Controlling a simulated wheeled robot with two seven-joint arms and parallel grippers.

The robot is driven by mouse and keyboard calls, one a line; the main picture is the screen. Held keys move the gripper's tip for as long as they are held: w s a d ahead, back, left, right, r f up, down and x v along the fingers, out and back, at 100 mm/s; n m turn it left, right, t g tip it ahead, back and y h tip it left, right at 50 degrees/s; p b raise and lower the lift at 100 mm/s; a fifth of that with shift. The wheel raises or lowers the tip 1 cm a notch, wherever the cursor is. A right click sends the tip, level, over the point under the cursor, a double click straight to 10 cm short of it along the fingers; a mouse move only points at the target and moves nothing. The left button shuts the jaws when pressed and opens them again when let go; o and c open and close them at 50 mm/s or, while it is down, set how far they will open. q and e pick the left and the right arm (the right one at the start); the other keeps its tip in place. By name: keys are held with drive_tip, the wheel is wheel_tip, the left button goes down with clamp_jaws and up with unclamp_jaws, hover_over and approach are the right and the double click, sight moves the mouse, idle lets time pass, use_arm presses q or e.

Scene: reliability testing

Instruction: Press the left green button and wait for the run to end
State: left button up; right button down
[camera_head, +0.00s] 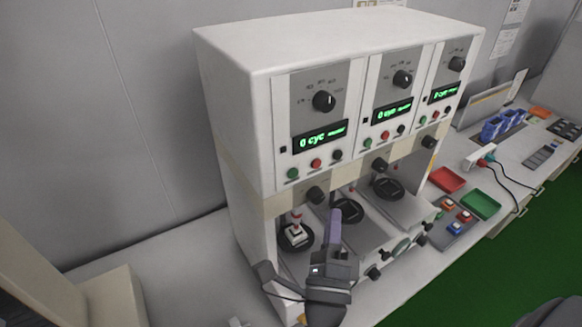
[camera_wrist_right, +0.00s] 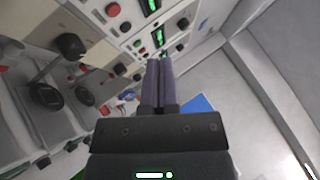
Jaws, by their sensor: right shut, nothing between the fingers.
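The left green button (camera_head: 293,173) is on the left panel of the white test machine (camera_head: 240,120), at the left end of a row with a red button (camera_head: 316,163) and a black one. The left display (camera_head: 320,139) above it reads 0 cyc in green. My right gripper (camera_head: 336,214) is shut and empty, its purple-grey fingers pointing up in front of the machine's lower bays. It is below and to the right of the left green button, apart from it. In the right wrist view the shut fingers (camera_wrist_right: 158,68) point toward the panel. My left gripper is not in view.
Two more panels with displays and buttons stand to the right. Black knobs (camera_head: 317,195) jut out below the buttons. A small white-and-red sample (camera_head: 295,232) stands in the left bay. Red (camera_head: 447,179) and green trays (camera_head: 480,205) lie on the bench at right.

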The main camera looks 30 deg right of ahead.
sight(293, 173)
drive_tip(key=shift+w, duration=0.1)
drive_tip(key=w+b, duration=0.2)
drive_tip(key=w, duration=0.6)
drive_tip(key=shift+w+a, duration=0.35)
idle(1.8)
drive_tip(key=shift+w, duration=0.4)
